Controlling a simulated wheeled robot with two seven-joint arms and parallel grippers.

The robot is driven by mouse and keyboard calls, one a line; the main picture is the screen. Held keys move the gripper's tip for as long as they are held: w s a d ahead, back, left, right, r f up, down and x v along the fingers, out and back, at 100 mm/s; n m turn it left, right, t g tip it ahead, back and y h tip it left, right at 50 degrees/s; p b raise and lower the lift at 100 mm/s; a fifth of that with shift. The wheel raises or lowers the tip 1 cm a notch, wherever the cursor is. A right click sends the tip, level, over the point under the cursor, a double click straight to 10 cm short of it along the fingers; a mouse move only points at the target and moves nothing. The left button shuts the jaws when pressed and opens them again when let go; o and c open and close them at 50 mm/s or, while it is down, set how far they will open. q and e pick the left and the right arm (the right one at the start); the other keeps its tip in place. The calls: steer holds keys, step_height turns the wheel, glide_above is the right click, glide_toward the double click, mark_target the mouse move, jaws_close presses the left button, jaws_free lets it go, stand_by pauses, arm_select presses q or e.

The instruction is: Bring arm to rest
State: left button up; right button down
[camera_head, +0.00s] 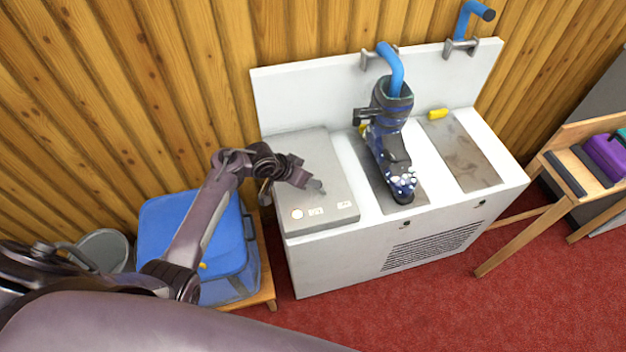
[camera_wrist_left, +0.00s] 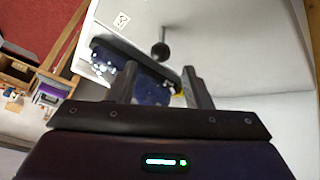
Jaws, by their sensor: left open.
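My left arm reaches in from the left in the head view. Its gripper (camera_head: 296,177) is above the grey lid at the left end of the white bench (camera_head: 335,255), close to a small dark knob (camera_head: 317,187). In the left wrist view the two fingers (camera_wrist_left: 162,76) stand apart with nothing held between them. The knob (camera_wrist_left: 160,50) shows beyond them; I cannot tell whether they touch. My right gripper is in neither view.
A dark blue ski boot (camera_head: 390,137) stands on the bench's middle plate, below a blue bent pipe (camera_head: 391,67). A blue lidded box (camera_head: 215,235) and a grey bucket (camera_head: 103,248) are at the left. A wooden bench (camera_head: 542,195) stands right. Red carpet is open in front.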

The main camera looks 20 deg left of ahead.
arm_select(q)
steer(key=shift+s+a+r, duration=0.15)
steer(key=shift+a+r, duration=0.05)
steer(key=shift+r, duration=0.1)
stand_by(0.4)
